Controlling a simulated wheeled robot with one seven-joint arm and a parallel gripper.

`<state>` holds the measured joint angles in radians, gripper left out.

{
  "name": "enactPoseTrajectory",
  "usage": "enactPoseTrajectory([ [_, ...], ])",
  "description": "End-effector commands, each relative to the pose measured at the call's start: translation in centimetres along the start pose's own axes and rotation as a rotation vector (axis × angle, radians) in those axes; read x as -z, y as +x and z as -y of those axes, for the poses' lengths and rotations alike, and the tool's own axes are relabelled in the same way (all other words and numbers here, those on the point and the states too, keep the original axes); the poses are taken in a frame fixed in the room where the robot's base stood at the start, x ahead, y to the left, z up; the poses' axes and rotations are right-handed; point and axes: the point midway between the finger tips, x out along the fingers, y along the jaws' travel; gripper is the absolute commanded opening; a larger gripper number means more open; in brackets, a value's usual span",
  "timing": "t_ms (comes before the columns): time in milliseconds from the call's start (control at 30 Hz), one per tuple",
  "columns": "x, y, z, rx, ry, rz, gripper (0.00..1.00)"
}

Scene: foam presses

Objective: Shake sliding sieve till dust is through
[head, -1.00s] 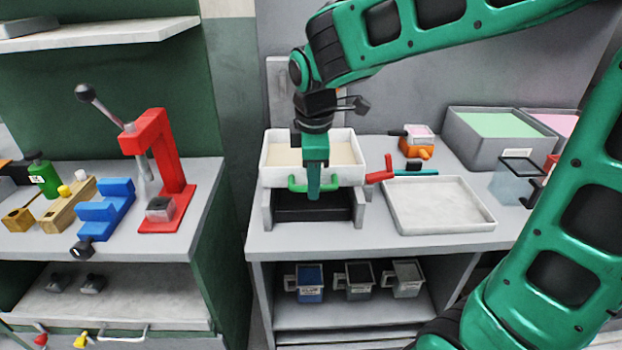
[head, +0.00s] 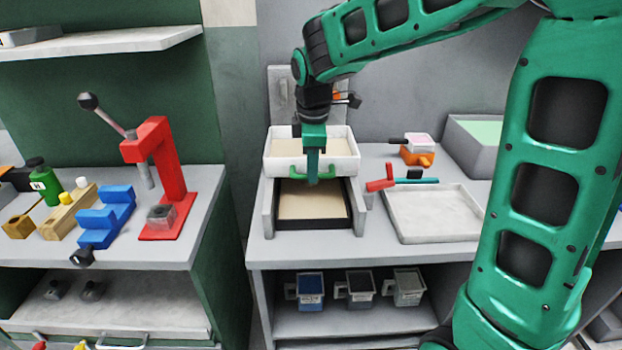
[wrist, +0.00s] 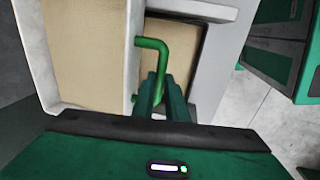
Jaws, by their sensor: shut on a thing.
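The sliding sieve is a white box (head: 345,162) with a green handle at its front, set on a grey frame (head: 268,212). Tan dust lies in the sieve. A black-edged tray (head: 312,222) under it also shows tan dust. My gripper (head: 313,180) points down and is shut on the green handle (head: 328,172). In the wrist view, the fingers (wrist: 158,95) close on the handle (wrist: 152,43). The sieve's white wall (wrist: 130,40) and the tan dust inside it show there too. Part of the sieve's inside is hidden by my wrist.
A shallow empty white tray (head: 435,237) lies to the right of the frame, with a red-handled tool (head: 380,184) behind it. An orange item (head: 418,158) and a grey bin (head: 470,150) stand further back. A red press (head: 165,185) stands on the left bench.

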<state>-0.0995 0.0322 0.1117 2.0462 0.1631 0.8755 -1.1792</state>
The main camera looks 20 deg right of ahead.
Motion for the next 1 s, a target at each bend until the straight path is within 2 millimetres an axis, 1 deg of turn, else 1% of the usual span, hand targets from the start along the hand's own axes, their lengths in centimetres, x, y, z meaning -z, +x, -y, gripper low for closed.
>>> enactPoseTrajectory([
  [33, 0.1, 0.0, -0.4, -0.003, 0.0, -0.002, 0.0],
  [100, 0.0, 0.0, -0.6, -0.004, 0.0, -0.002, 0.0],
  [367, 0.0, 0.0, -0.9, -0.01, 0.003, -0.003, 0.0],
  [400, 0.0, 0.0, -0.9, -0.011, 0.004, -0.003, 0.22],
  [433, 0.0, 0.0, -0.9, -0.01, 0.004, -0.003, 0.29],
  [467, 0.0, 0.0, -0.9, -0.009, 0.003, -0.003, 0.31],
  [767, 0.0, -0.1, -0.6, -0.005, 0.001, -0.002, 0.31],
  [867, 0.0, -0.7, -0.6, -0.004, 0.0, -0.002, 0.31],
  [1000, 0.1, -2.8, -0.7, -0.008, 0.0, -0.003, 0.31],
])
